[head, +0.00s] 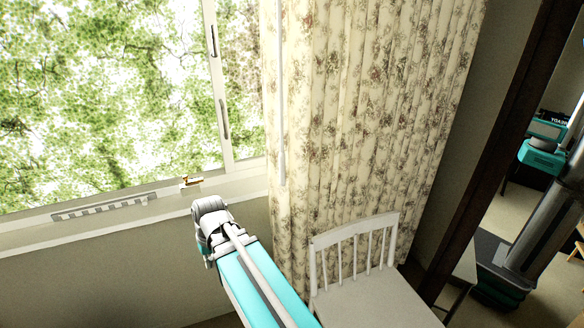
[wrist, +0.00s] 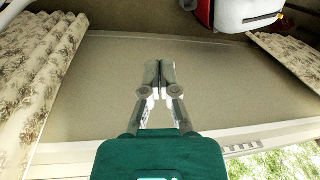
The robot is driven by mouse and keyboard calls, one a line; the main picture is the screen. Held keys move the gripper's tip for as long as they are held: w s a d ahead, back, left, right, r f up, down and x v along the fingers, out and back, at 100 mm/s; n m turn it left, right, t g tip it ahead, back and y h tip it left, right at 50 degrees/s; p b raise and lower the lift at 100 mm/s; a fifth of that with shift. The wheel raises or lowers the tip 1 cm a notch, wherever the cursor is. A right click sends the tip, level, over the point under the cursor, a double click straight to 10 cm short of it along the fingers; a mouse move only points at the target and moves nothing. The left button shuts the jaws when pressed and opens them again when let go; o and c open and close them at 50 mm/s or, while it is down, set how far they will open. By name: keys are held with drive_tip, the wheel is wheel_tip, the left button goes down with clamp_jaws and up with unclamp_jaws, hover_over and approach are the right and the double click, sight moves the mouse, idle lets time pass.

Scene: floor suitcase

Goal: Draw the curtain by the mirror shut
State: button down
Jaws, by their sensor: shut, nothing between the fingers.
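The floral cream curtain (head: 370,110) hangs gathered to the right of the window in the head view, beside the dark-framed mirror (head: 497,165). A thin pale rod (head: 281,110) hangs down along the curtain's left edge. The window to its left is uncovered. In the wrist view, floral curtain fabric shows at the left (wrist: 40,75) and at the upper right (wrist: 285,55). My gripper (wrist: 159,72) is shut and empty, with its fingertips together in front of a plain beige surface.
A white chair (head: 365,295) stands in front of the curtain's lower part. The window sill (head: 130,220) carries small items (head: 190,182). A red and white object (wrist: 240,12) shows at the top of the wrist view. The mirror reflects parts of my body.

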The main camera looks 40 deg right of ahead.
drive_tip(key=w+d+r+m+t+y+b, duration=0.2)
drive_tip(key=w+d+m+t+y, duration=0.15)
drive_tip(key=d, duration=0.75)
drive_tip(key=w+d+r+m+t+y+b, duration=0.2)
drive_tip(key=w+d+y, duration=0.2)
drive_tip(key=d, duration=0.7)
drive_tip(key=s+d+r+m+t+b, duration=0.1)
drive_tip(key=s+d+r+m+t, duration=0.1)
drive_tip(key=d, duration=1.1)
drive_tip(key=s+d+r+m+t+y+b, duration=0.1)
drive_tip(key=s+d+r+t, duration=0.4)
drive_tip(key=d, duration=0.7)
drive_tip(key=shift+d+r+m+t+b, duration=0.35)
drive_tip(key=shift+m+t, duration=0.2)
drive_tip(key=shift+t, duration=0.5)
drive_tip(key=shift+w, duration=0.2)
drive_tip(key=w+a, duration=0.8)
drive_tip(key=a, duration=0.1)
drive_tip(key=shift+w+a, duration=0.2)
drive_tip(key=shift+a, duration=0.2)
